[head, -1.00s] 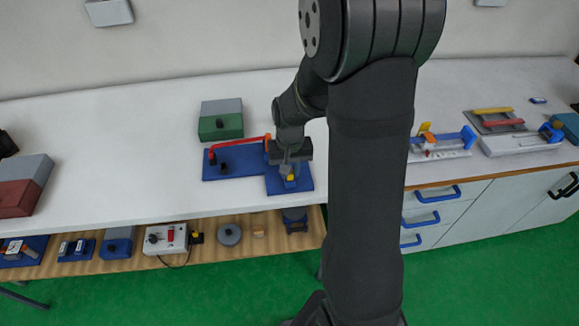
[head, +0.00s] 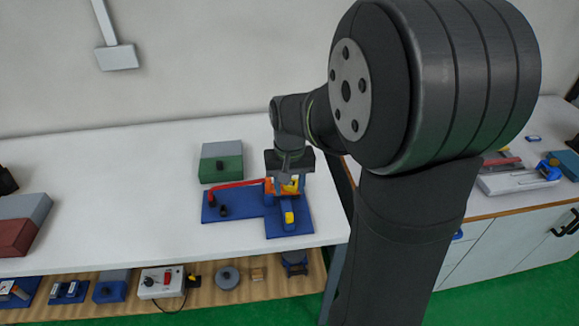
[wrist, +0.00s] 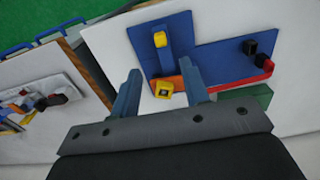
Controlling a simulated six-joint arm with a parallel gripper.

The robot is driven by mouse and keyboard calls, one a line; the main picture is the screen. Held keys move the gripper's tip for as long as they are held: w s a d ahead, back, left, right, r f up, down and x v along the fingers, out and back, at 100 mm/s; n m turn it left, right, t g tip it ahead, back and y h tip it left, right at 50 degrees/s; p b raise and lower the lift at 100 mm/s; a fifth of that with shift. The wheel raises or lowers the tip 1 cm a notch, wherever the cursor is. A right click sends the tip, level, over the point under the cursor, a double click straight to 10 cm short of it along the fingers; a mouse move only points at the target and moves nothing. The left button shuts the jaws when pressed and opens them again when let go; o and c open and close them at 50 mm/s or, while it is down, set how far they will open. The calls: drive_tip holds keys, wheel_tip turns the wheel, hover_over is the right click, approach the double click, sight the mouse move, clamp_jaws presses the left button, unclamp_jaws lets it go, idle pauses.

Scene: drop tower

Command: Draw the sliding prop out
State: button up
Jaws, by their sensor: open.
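A blue base (head: 240,207) lies on the white table with a red bar (head: 240,184) along its back edge. An orange block (head: 268,186) is at the bar's right end. A blue piece with a yellow end (head: 289,217) stands on the base's front right part; its yellow top also shows in the wrist view (wrist: 160,39). My gripper (head: 289,188) is open above the base's back right part. In the wrist view, a yellow block with a dark mark (wrist: 165,88) shows between the open fingers (wrist: 159,68). I cannot tell which part is the sliding prop, or whether the fingers touch anything.
A green and grey block (head: 221,162) stands behind the base. Black knobs (head: 222,210) rise from the base's left part. A red and grey block (head: 18,235) is at far left. A wooden shelf (head: 205,305) below holds several devices. The table between is clear.

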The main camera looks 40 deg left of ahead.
wheel_tip(320, 180, up, 6)
hover_over(289, 215)
drive_tip(key=shift+d+r, duration=0.15)
drive_tip(key=shift+r, duration=0.05)
drive_tip(key=shift+f, duration=0.15)
idle(0.4)
wheel_tip(289, 215, down, 17)
drive_tip(key=shift+f, duration=0.15)
drive_tip(key=shift+w, duration=0.1)
idle(0.3)
